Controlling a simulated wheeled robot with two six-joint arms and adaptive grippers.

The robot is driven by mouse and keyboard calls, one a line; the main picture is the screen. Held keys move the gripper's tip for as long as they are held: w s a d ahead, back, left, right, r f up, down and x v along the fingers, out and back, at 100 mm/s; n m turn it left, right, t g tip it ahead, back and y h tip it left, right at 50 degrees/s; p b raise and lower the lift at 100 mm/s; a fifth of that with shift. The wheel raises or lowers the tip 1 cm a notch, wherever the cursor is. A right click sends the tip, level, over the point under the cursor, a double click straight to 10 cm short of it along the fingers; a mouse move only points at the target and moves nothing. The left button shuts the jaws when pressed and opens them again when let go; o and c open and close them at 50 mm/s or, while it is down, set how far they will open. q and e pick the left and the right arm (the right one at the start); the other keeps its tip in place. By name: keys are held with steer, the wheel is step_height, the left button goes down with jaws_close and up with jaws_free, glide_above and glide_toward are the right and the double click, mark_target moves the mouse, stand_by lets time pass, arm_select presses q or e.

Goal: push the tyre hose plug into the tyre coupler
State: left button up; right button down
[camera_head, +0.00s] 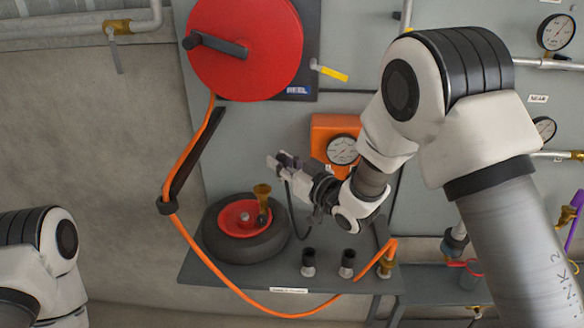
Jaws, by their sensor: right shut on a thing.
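My right gripper (283,162) is shut, up and to the right of the tyre in the picture, in front of the grey panel. A thin black hose (291,208) hangs from its fingers and curves down behind the arm. The tyre hose plug seems to be between the fingers, but they mostly hide it. The brass tyre coupler (262,192) stands upright at the black tyre (222,246) with the red hub, below and left of the gripper and apart from it. My left arm shows at the lower left; its gripper is out of view.
An orange hose (189,238) runs from the red reel (243,48) past the tyre to a brass fitting (386,267) on the shelf (245,277). Two black-topped fittings (308,261) stand there. An orange gauge box (328,130) is close behind my right gripper.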

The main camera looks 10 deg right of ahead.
steer(key=x, duration=0.7)
steer(key=shift+a, duration=0.3)
steer(key=shift+s, duration=0.15)
steer(key=shift+f, duration=0.1)
steer(key=shift+f+b, duration=1.8)
steer(key=shift+f, duration=0.35)
steer(key=shift+f+b, duration=0.35)
steer(key=shift+b, duration=0.05)
steer(key=shift+f+b, duration=0.35)
steer(key=shift+f, duration=0.15)
